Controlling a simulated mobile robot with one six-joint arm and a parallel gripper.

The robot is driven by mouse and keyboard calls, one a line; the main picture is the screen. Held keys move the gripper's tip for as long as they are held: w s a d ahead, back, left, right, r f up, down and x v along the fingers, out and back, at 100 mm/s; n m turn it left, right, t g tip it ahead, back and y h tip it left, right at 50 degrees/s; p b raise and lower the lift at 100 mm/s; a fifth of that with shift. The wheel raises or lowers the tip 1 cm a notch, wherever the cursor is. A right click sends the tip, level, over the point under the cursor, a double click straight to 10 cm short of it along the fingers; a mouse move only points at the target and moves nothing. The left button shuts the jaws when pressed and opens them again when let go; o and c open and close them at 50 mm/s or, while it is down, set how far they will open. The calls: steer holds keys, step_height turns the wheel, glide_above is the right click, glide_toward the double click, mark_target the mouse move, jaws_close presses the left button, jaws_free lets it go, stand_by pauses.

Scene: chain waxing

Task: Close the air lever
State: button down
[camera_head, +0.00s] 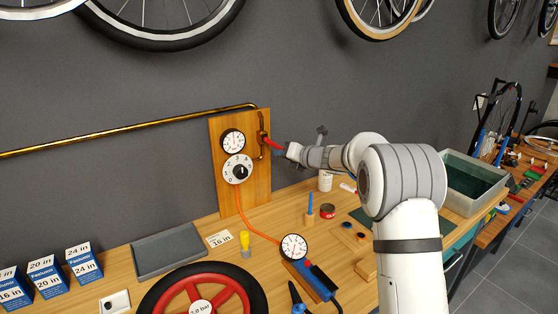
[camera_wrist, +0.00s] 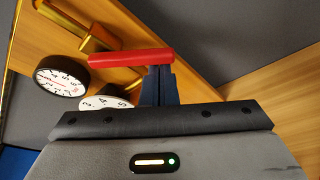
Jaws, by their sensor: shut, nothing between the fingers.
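The red air lever (camera_head: 272,144) sits on a brass valve (camera_head: 261,134) at the upper right of the wooden panel. In the head view it points right and slightly down, across the pipe's short vertical run. In the wrist view the lever (camera_wrist: 130,57) lies nearly level, with the brass valve (camera_wrist: 95,32) at its left end. My gripper (camera_head: 281,151) is shut and empty beside the lever's free end. Its dark fingers (camera_wrist: 159,76) reach up to the lever's right part in the wrist view. I cannot tell whether they touch it.
The wooden panel (camera_head: 228,195) carries a pressure gauge (camera_head: 232,142) and a numbered dial (camera_head: 239,170) left of the lever. A brass pipe (camera_head: 130,125) runs along the wall. An orange hose (camera_head: 244,218) drops to a handheld gauge (camera_head: 294,246) on the bench. A red wheel (camera_head: 166,300) lies in front.

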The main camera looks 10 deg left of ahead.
steer(key=shift+w+d+r+n+t+h+b, duration=0.25)
steer(key=shift+r+n+h+b, duration=0.3)
steer(key=shift+n, duration=0.4)
steer(key=shift+w+d+r+n+t+h+b, duration=0.25)
steer(key=shift+r+n+b, duration=0.35)
steer(key=shift+n, duration=0.3)
steer(key=shift+w+d+r+n+t+h+b, duration=0.15)
steer(key=shift+d+r+n+t+h+b, duration=0.15)
steer(key=shift+r+n+h+b, duration=0.45)
steer(key=shift+n+y, duration=0.25)
steer(key=shift+n, duration=0.05)
steer(key=shift+p, duration=0.3)
